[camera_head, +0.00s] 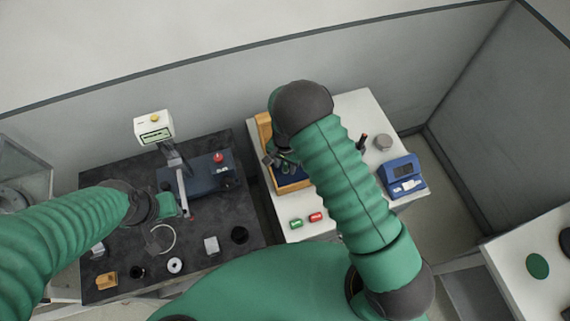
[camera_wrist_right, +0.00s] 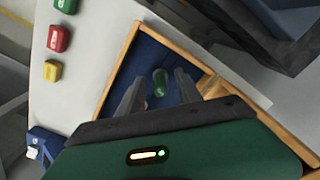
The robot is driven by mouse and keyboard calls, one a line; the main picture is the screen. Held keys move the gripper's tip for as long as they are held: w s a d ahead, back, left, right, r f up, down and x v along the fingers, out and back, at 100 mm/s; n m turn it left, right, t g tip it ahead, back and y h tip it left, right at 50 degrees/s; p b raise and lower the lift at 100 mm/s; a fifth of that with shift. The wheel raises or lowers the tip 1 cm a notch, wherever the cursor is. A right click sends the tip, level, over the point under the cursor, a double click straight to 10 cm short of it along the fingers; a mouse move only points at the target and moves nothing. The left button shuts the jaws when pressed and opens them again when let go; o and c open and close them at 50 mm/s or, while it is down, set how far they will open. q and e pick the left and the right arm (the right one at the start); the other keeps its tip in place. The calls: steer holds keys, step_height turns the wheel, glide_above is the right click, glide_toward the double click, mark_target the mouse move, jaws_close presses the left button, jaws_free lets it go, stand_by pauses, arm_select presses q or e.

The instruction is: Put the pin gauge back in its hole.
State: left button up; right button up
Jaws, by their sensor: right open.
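A small green cylinder (camera_wrist_right: 160,83), which looks like the pin gauge's handle, shows in the right wrist view over the blue floor of a wooden-edged tray (camera_wrist_right: 118,65). My right gripper (camera_wrist_right: 159,77) is open, with one finger on each side of the green cylinder; I cannot tell whether they touch it. In the head view my right gripper (camera_head: 280,158) is over the tray (camera_head: 264,132), partly hidden by my right arm. The gauge's lower part and any hole are not clear. My left gripper (camera_head: 163,207) is over the dark table at left; its jaws are unclear.
Green (camera_head: 296,223) and red (camera_head: 316,217) pieces lie on the white table before the tray. A blue device (camera_head: 402,178) and grey round piece (camera_head: 383,143) stand right.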

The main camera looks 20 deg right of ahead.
steer(key=shift+r, duration=0.1)
steer(key=shift+r, duration=0.35)
step_height(320, 180, up, 16)
steer(key=b, duration=0.3)
steer(key=shift+f, duration=0.15)
